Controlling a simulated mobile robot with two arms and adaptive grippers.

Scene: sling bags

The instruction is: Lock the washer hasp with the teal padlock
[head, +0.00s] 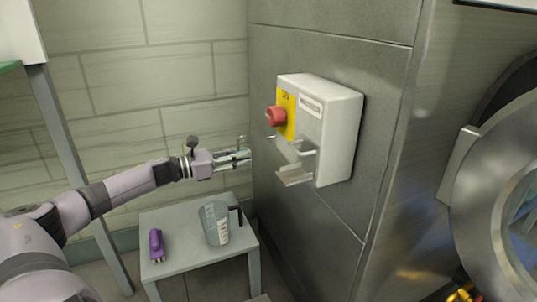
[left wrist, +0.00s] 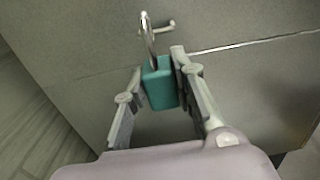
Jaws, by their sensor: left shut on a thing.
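My left gripper (head: 240,159) is at the grey wall's left edge, left of the white switch box. It is shut on the teal padlock (left wrist: 160,88), which sits between its fingers (left wrist: 155,92) in the left wrist view. The padlock's shackle (left wrist: 149,38) points away from the gripper, beside a small wall hook (left wrist: 168,27). I cannot tell whether the shackle still hangs on the hook. The metal hasp (head: 295,165) sticks out from the front of the white box (head: 338,135), below a red knob (head: 276,116) on a yellow plate. My right gripper is not in view.
A small grey table (head: 185,262) stands below my left arm with a purple object (head: 156,245) and a measuring jug (head: 215,225) on it. A steel machine with a round door (head: 490,215) fills the right. The space between gripper and hasp looks clear.

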